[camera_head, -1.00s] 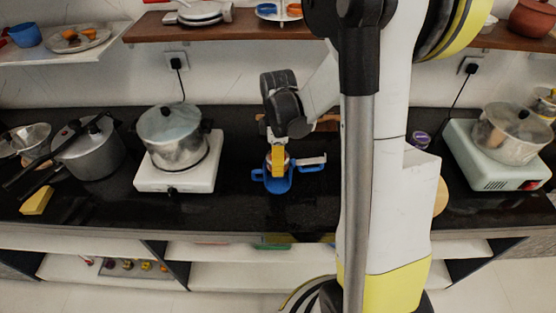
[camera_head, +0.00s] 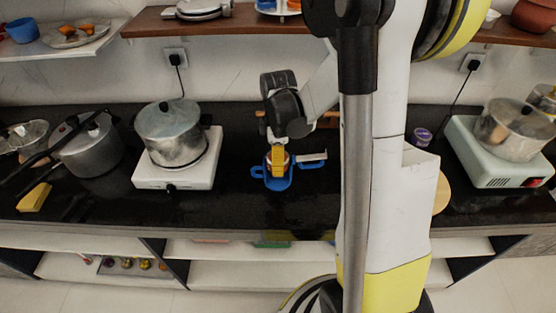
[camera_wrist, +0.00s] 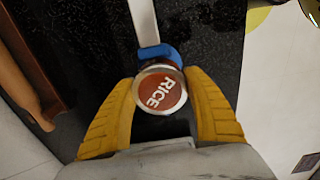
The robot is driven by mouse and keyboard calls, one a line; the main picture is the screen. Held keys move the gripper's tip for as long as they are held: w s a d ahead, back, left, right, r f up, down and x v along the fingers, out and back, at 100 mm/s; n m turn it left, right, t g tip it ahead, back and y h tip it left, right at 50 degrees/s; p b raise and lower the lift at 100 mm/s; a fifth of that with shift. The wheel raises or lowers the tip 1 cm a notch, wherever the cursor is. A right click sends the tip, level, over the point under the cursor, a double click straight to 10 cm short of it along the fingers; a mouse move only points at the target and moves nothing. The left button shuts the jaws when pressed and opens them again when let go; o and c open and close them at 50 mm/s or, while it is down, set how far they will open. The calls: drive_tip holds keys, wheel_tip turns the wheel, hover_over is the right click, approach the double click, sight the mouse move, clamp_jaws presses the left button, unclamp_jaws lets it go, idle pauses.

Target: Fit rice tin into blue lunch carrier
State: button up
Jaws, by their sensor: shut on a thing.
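The rice tin (camera_wrist: 160,90) shows in the wrist view as a round silver can with a red-brown "RICE" lid, between the two yellow fingers of my gripper (camera_wrist: 160,112). The fingers are shut on it. The blue lunch carrier (camera_head: 280,184) stands on the black counter in the head view, with my gripper (camera_head: 279,162) directly over it. A blue part of the carrier (camera_wrist: 158,53) shows just past the tin in the wrist view. The tin appears at or within the carrier's top; my fingers hide how deep it sits.
A pot (camera_head: 170,135) on a white hotplate (camera_head: 180,172) stands to the left, with a pressure cooker (camera_head: 88,147) beyond it. A second hotplate (camera_head: 495,155) is at the right. A yellow sponge (camera_head: 34,197) lies at the front left. Counter around the carrier is mostly clear.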

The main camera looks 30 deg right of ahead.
sight(278, 179)
drive_tip(key=shift+f, duration=0.2)
drive_tip(key=shift+f+b, duration=0.5)
drive_tip(key=shift+b, duration=0.15)
drive_tip(key=shift+f, duration=0.3)
drive_tip(key=shift+f+b, duration=0.65)
drive_tip(key=shift+b, duration=0.15)
drive_tip(key=shift+f, duration=0.15)
idle(0.4)
drive_tip(key=shift+f+b, duration=0.6)
drive_tip(key=shift+b, duration=0.1)
drive_tip(key=shift+f, duration=0.2)
drive_tip(key=shift+f+b, duration=0.4)
drive_tip(key=shift+b, duration=0.15)
idle(0.3)
